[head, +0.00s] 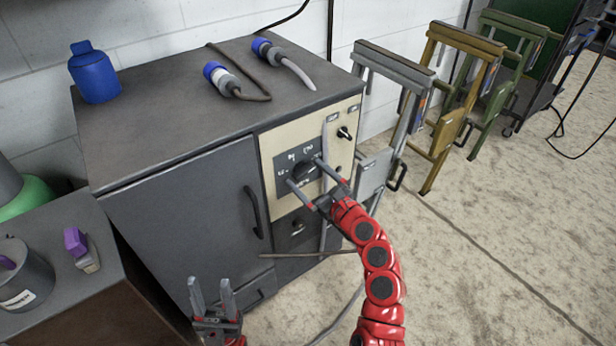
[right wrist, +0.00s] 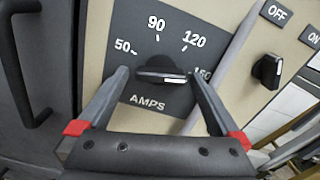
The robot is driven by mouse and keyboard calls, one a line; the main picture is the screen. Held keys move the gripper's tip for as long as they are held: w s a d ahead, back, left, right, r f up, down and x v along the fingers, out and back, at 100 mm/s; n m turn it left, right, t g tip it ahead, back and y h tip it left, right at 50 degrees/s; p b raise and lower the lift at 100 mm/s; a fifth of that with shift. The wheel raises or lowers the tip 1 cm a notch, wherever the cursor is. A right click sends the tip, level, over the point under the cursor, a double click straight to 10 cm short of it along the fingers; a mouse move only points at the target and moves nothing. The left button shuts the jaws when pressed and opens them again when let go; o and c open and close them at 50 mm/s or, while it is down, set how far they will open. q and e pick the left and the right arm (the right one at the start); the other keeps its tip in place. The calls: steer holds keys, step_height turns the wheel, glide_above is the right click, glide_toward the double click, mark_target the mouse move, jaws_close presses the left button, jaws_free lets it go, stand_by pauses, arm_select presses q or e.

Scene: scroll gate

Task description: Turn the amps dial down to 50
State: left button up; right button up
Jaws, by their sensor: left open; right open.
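The amps dial is a black knob (right wrist: 161,69) on a dark plate marked 50, 90, 120 and 150 (right wrist: 150,28). Its white mark lies on the right side, toward 150. In the head view the dial (head: 304,170) is on the cream panel of the grey cabinet. My right gripper (head: 304,171) is open, with one finger on each side of the knob. In the right wrist view its fingertips (right wrist: 159,74) are apart, with gaps to the knob. My left gripper (head: 210,282) is open and empty, low in front of the cabinet door.
An OFF/ON switch (right wrist: 267,71) sits right of the dial. The cabinet door has a black handle (head: 253,212).

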steer(key=shift+w+a, duration=0.1)
steer(key=shift+w, duration=0.1)
steer(key=c, duration=1.2)
steer(key=shift+c, duration=0.2)
steer(key=shift+r, duration=0.1)
